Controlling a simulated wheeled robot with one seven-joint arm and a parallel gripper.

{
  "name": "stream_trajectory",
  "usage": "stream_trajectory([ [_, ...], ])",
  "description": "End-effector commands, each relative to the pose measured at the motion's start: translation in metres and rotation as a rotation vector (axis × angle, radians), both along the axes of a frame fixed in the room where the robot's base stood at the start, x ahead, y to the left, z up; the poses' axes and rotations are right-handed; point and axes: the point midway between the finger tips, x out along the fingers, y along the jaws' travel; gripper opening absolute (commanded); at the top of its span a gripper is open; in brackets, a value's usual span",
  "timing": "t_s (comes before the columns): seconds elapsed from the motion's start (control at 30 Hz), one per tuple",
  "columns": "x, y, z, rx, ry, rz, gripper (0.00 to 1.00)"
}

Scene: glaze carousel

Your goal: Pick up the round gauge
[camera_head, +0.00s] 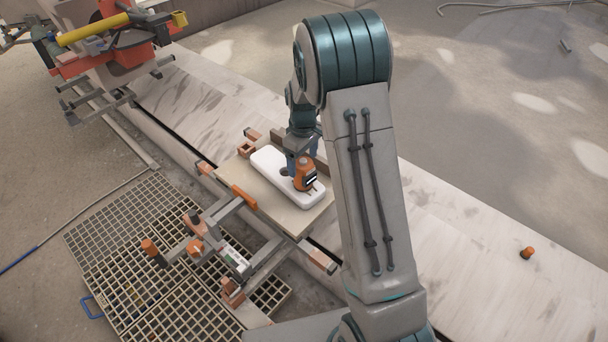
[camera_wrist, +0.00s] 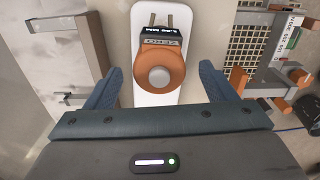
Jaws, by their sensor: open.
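The round gauge (camera_wrist: 160,70) is orange with a grey centre knob and a dark display along one edge. In the wrist view it lies on a white rounded slab, between and just beyond my fingers. In the head view the gauge (camera_head: 305,174) stands on the right part of the white slab (camera_head: 268,160), beside my gripper. My gripper (camera_wrist: 160,88) is open, its two blue fingers apart on either side of the gauge; I see no contact. In the head view my gripper (camera_head: 296,165) is partly hidden by my own arm links.
The slab lies on a pale board (camera_head: 285,212) with clamp-like rails (camera_head: 200,240) in front. A floor grate (camera_head: 130,240) is at lower left. A red and yellow machine (camera_head: 115,40) stands at upper left. A small orange object (camera_head: 527,252) sits on the open surface at right.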

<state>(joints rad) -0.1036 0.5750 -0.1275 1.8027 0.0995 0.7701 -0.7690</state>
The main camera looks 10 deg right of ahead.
Motion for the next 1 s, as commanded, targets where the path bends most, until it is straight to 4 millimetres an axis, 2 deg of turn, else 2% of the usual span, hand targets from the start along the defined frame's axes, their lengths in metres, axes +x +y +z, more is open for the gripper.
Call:
stream_trajectory([
  [0.17, 0.001, 0.0, -0.015, -0.001, 0.002, -0.001, 0.77],
  [0.4, 0.002, 0.0, -0.049, -0.001, 0.002, -0.002, 0.77],
  [0.63, 0.003, 0.0, -0.052, 0.0, 0.0, -0.001, 0.77],
  [0.67, 0.003, 0.0, -0.052, 0.0, 0.0, -0.001, 0.75],
  [0.8, 0.003, 0.0, -0.052, 0.0, 0.0, -0.001, 0.36],
  [0.9, 0.003, 0.0, -0.052, 0.001, -0.001, -0.001, 0.28],
  [1.0, 0.003, 0.0, -0.052, 0.001, -0.001, -0.001, 0.29],
])
